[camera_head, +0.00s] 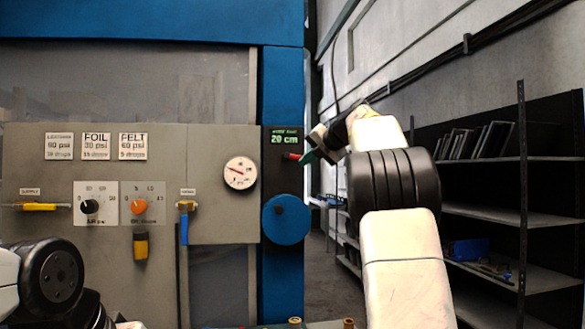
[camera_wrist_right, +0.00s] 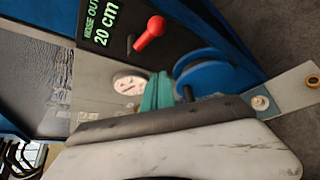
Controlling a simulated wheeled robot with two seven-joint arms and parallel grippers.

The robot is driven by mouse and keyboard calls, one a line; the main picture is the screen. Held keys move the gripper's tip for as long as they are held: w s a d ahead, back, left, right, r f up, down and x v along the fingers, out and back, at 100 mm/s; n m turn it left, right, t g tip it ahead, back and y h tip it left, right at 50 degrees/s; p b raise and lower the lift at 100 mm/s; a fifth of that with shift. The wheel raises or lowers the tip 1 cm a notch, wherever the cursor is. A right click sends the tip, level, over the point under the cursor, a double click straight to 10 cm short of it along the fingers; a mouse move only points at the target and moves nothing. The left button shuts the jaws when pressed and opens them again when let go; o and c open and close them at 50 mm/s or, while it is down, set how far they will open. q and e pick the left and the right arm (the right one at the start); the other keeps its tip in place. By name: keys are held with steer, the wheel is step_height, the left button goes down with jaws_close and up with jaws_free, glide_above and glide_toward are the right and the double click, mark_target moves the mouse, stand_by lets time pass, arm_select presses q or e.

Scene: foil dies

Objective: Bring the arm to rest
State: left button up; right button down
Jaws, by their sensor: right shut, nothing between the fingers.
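My right arm reaches up from the lower right in the head view. My right gripper (camera_head: 310,157) is shut and empty, its teal fingertips close to a small red-knobbed lever (camera_head: 292,156) on the blue post. In the right wrist view the teal fingers (camera_wrist_right: 158,92) are together, with the red knob (camera_wrist_right: 150,34) above them and apart from them. I cannot tell the exact gap in depth. Of my left arm only dark and white links show at the lower left; its gripper is out of view.
A grey control panel (camera_head: 220,210) carries a round gauge (camera_head: 240,173), knobs and yellow-handled valves. A blue handwheel (camera_head: 286,219) sits below the lever, beneath a "20 cm" display (camera_head: 284,139). Dark shelves (camera_head: 490,210) stand right. The gap between post and shelves shows open floor.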

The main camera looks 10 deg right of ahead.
steer(key=shift+s+r, duration=0.35)
steer(key=shift+s, duration=0.3)
steer(key=s+d+r+m+t, duration=0.5)
steer(key=d+r+m+t, duration=0.25)
steer(key=m, duration=0.25)
steer(key=s+d+f+m+h, duration=0.4)
steer(key=s+m+h, duration=0.2)
steer(key=m, duration=0.4)
steer(key=s+a+f+m+g, duration=0.35)
steer(key=s+f, duration=0.25)
steer(key=f, duration=0.4)
steer(key=s+a+f+m+g, duration=0.2)
steer(key=s+f+m+g, duration=0.3)
steer(key=f, duration=0.6)
steer(key=s+a+f+m+g+y, duration=0.1)
steer(key=s+a+f+g, duration=0.1)
steer(key=s+a+f, duration=0.4)
steer(key=s+a+f+g+y, duration=0.1)
steer(key=s+a+f+g, duration=0.2)
steer(key=s+f, duration=0.8)
steer(key=s+a, duration=0.2)
steer(key=shift+a+f+m+y, duration=0.15)
steer(key=shift+a+m+y, duration=0.2)
steer(key=shift+y, duration=0.05)
